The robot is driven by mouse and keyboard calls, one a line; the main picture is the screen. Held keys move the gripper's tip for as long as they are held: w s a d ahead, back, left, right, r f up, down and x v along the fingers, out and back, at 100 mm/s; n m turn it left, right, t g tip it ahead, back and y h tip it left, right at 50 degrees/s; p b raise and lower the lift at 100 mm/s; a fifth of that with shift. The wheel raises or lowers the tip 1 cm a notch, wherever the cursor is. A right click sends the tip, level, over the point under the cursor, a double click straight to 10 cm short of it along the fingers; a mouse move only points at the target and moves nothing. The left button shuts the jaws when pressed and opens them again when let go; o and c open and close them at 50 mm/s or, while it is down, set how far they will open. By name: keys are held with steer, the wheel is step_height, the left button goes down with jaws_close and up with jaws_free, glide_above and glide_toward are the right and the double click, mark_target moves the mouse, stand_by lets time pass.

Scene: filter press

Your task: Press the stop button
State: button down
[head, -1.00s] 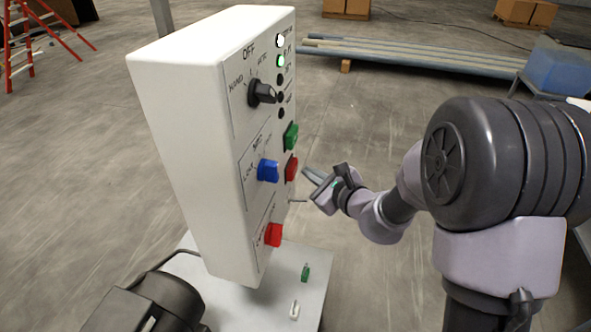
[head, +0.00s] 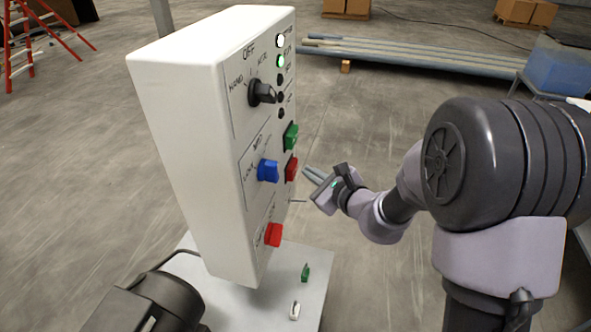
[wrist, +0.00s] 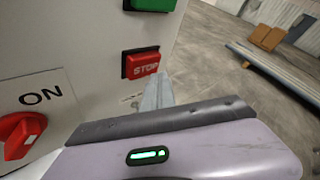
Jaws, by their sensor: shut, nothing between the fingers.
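The stop button is a red rectangular button (wrist: 144,64) with white STOP lettering in a dark surround on the control panel. In the head view the stop button (head: 291,169) sits on the panel's front, below a green button (head: 291,135). My gripper (head: 308,173) is shut and empty, its fingertips just right of the stop button with a small gap showing. In the wrist view my gripper's fingers (wrist: 157,92) point toward the panel and appear just below the stop button. I cannot tell the exact depth gap there.
The white panel box (head: 190,150) also carries a black selector (head: 262,92), a blue knob (head: 268,170) and a red knob (head: 273,235). A thin rod (head: 298,201) sticks out below the stop button. Open floor lies behind.

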steer(key=shift+a, duration=0.1)
steer(key=shift+w+a, duration=0.1)
steer(key=shift+a, duration=0.25)
steer(key=shift+w+a+b, duration=0.15)
steer(key=shift+a+b, duration=0.15)
steer(key=shift+a, duration=0.25)
stand_by(0.8)
steer(key=shift+s+d, duration=0.25)
steer(key=shift+d, duration=0.7)
steer(key=d, duration=0.2)
steer(key=s+d, duration=0.1)
steer(key=d, duration=0.2)
steer(key=shift+b, duration=0.35)
stand_by(0.4)
